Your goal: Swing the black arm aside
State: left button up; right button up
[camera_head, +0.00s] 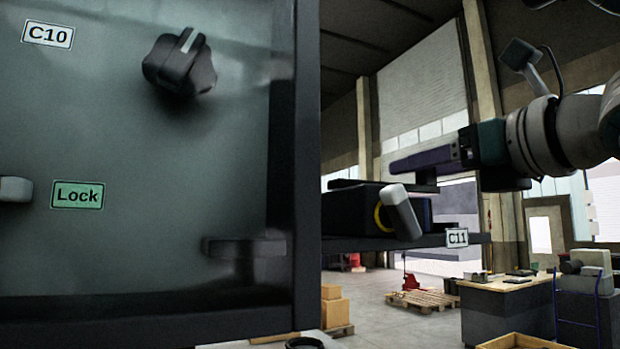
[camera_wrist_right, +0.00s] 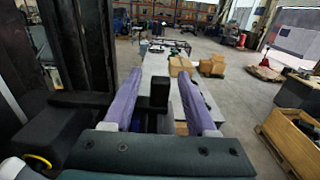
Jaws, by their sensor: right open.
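My right gripper (camera_head: 397,166) reaches in from the right in the head view, with its purple fingers pointing left beyond the dark panel's edge. It is open. In the right wrist view, the spread fingers of my right gripper (camera_wrist_right: 160,78) have a black upright block (camera_wrist_right: 159,96) between them, with visible gaps to both fingers. This block seems to be the end of the black arm, which runs left toward a dark post (camera_wrist_right: 84,45). In the head view a flat black piece (camera_head: 350,184) shows just below the fingers. Contact cannot be told. My left gripper is not in view.
A dark panel (camera_head: 150,240) with a black knob (camera_head: 180,63) and a Lock label (camera_head: 77,195) fills the left. A dark bar labelled C11 (camera_head: 457,238) runs below a black box with a grey handle (camera_head: 401,212). Open hall floor lies beyond.

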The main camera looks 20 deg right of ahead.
jog(key=shift+w, duration=0.1)
grip_shut()
dwell(0.4)
dwell(1.0)
